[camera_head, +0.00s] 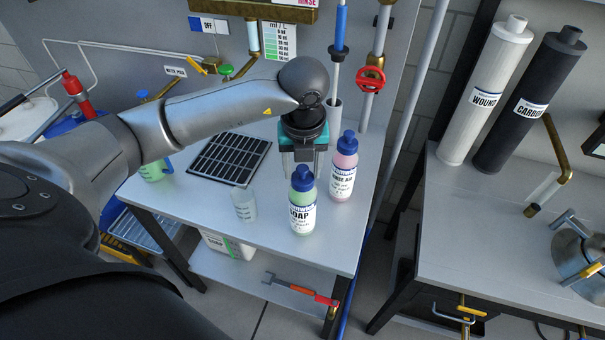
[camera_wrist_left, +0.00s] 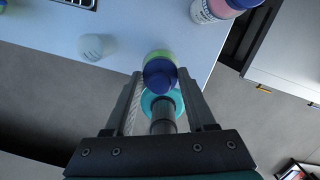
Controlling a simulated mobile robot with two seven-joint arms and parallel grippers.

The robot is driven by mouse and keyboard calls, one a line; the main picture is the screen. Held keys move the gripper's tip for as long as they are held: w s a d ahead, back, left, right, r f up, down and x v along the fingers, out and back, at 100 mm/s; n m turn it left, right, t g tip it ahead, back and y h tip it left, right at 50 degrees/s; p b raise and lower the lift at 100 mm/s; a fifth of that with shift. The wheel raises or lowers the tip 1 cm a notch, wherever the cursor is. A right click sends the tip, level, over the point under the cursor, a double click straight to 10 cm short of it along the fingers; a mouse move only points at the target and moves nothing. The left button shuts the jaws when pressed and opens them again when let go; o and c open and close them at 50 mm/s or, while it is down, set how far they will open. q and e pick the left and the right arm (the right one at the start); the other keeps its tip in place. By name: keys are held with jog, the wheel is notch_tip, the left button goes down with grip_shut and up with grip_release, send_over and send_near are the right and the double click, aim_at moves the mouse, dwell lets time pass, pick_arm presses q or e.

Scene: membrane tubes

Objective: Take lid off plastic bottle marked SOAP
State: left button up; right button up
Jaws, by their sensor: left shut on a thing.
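The SOAP bottle (camera_head: 302,216) is pale green with a white label and a dark blue lid (camera_head: 302,178). It stands upright on the grey table near its front right edge. My left gripper (camera_head: 303,165) reaches down from above, its two fingers at the lid. In the left wrist view the blue lid (camera_wrist_left: 160,73) sits between the finger ends of the gripper (camera_wrist_left: 160,75), with a little green bottle (camera_wrist_left: 160,55) behind it. The gripper is shut on the lid, which sits on top of the bottle. My right gripper is not in view.
A pink RINSE AID bottle (camera_head: 343,170) with a blue lid stands close behind and right of the soap. A clear beaker (camera_head: 244,204) stands to the left, before a dark gridded panel (camera_head: 230,158). A red valve (camera_head: 370,79) and pipes are behind.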

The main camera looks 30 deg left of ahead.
pick_arm(q)
jog(key=shift+c, duration=1.4)
jog(key=shift+r, duration=0.15)
